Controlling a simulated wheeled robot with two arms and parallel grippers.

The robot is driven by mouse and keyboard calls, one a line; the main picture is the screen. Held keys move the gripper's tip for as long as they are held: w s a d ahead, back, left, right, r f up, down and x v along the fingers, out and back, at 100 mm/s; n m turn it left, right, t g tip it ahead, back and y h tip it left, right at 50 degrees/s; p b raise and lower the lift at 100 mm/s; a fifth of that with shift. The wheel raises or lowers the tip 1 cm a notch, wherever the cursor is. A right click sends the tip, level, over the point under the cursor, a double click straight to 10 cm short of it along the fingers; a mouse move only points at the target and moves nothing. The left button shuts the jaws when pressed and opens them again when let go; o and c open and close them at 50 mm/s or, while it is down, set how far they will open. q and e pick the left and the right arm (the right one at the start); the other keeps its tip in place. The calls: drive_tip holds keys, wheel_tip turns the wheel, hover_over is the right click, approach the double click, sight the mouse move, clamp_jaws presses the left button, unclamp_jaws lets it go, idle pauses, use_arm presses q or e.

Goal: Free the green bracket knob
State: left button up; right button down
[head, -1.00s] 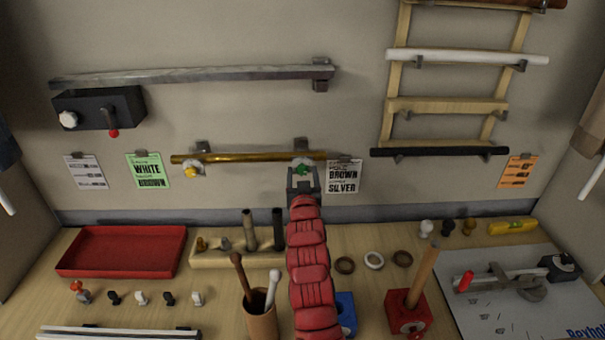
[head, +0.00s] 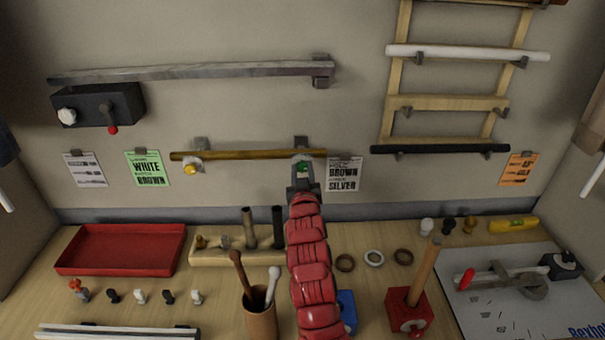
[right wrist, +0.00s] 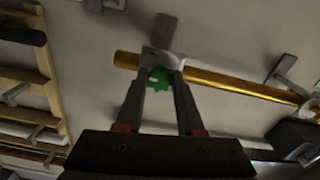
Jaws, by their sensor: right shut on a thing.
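The green knob (head: 302,169) sits on the right-hand bracket (head: 301,143) of the brass rod (head: 250,155) on the back wall. My right gripper (head: 302,173) reaches up to it and is shut on it. In the right wrist view the green knob (right wrist: 160,78) shows between the two fingertips, below the brass rod (right wrist: 225,87) and in front of its pale round mount. The rod rests in both brackets. A yellow knob (head: 192,169) is on the left bracket. My left gripper is out of view.
A printed card (head: 344,174) hangs just right of the knob. Below on the table are a cup with sticks (head: 261,322), a red tray (head: 121,250), a wooden block with pegs (head: 215,257) and several rings (head: 374,257).

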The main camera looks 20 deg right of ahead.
drive_tip(key=n+b, duration=0.1)
drive_tip(key=n, duration=0.2)
drive_tip(key=shift+f+n, duration=0.15)
drive_tip(key=shift+n, duration=0.15)
drive_tip(key=n+b, duration=0.1)
drive_tip(key=n, duration=0.1)
drive_tip(key=shift+n, duration=1.2)
drive_tip(key=n, duration=0.4)
drive_tip(key=shift+r+n+p, duration=0.25)
drive_tip(key=shift+n+p, duration=0.05)
drive_tip(key=shift+p, duration=0.1)
drive_tip(key=n+p, duration=0.2)
drive_tip(key=n, duration=0.3)
drive_tip(key=shift+f+n, duration=0.1)
drive_tip(key=shift+n, duration=0.3)
drive_tip(key=c, duration=0.5)
unclamp_jaws()
